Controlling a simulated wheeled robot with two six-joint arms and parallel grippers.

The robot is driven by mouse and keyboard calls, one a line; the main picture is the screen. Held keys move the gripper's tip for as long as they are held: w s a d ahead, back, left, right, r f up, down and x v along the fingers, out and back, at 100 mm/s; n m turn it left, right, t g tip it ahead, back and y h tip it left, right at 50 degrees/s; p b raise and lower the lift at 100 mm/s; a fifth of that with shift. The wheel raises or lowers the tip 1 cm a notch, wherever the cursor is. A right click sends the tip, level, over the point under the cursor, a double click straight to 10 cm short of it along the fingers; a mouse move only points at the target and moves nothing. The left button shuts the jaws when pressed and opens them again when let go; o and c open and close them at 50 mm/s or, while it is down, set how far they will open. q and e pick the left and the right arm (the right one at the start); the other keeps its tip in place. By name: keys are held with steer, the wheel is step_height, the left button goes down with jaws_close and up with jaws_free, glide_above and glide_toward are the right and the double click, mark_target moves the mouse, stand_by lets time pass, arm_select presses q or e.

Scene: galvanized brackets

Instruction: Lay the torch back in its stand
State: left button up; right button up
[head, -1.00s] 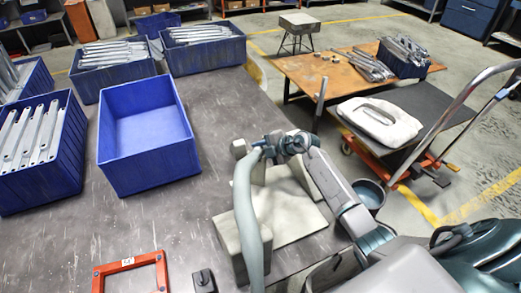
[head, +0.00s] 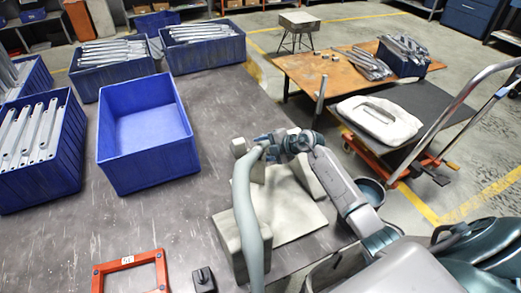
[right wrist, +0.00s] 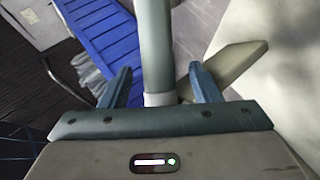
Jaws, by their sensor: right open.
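The torch is a long grey-green curved tube (head: 243,205) in the head view, running from the bottom edge up to my right gripper. Its stand is pale beige, with a flat plate (head: 285,225), a block (head: 228,243) at the near left and other blocks farther back. The torch passes over the near block; I cannot tell whether it touches. My right gripper (head: 262,148) is open at the torch's far end. In the right wrist view, the tube (right wrist: 155,45) stands between the spread fingers (right wrist: 158,85), with a gap on each side. My left gripper is not in view.
An empty blue bin (head: 148,170) stands left of the stand. Several blue bins of metal brackets (head: 40,150) line the table's left and back. A red frame (head: 130,270) and a small black object (head: 204,280) lie in front. A trolley (head: 440,110) stands right, off the table.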

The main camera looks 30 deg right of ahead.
steer(key=b+v, duration=0.1)
steer(key=v, duration=0.8)
steer(key=shift+r, duration=0.1)
